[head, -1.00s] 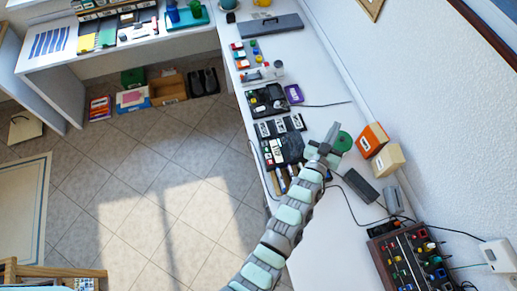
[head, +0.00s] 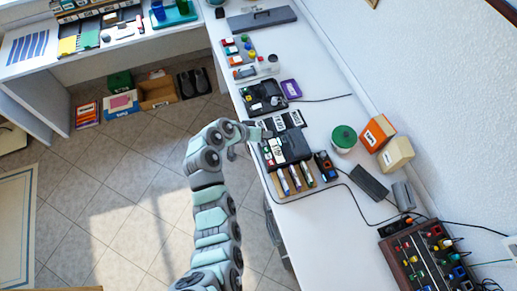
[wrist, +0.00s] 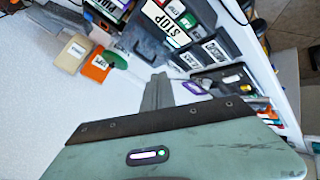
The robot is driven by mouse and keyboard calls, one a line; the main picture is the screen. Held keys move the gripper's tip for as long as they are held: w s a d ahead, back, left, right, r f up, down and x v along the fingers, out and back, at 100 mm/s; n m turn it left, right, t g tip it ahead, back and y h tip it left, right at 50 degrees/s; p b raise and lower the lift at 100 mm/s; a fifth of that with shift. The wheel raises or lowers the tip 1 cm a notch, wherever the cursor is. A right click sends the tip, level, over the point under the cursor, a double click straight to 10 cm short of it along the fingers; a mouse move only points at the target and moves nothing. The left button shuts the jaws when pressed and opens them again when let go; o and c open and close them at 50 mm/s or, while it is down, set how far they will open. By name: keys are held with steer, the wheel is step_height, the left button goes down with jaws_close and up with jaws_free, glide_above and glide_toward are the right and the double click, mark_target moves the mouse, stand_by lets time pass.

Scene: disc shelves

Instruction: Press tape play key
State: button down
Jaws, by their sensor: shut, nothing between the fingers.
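A black tape player (head: 290,148) with light labelled keys lies on the long white table, near its left edge. In the wrist view, a white key reading STOP (wrist: 167,22) shows upside down at the top, with a small green key (wrist: 190,20) beside it and a red part near the frame's edge. I cannot read which key is play. My gripper (head: 266,134) is shut and empty, at the player's left side near its back end in the head view. In the wrist view, its grey fingers (wrist: 158,90) point past the player. I cannot tell whether they touch it.
Pens lie in front, and a small dark device (head: 325,165) stands to the right. A green round container (head: 344,138), an orange box (head: 378,130) and a cream box (head: 396,153) stand near the wall.

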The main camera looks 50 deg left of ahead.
steer(key=shift+s, duration=0.3)
steer(key=b, duration=0.4)
glide_above(264, 151)
step_height(264, 151, down, 8)
steer(key=shift+a+r, duration=0.1)
steer(key=shift+r, duration=0.05)
steer(key=shift+f+b, duration=0.3)
steer(key=shift+f, duration=0.2)
steer(key=shift+f, duration=0.1)
stand_by(1.5)
steer(key=shift+f+b, duration=0.3)
steer(key=shift+b, duration=0.3)
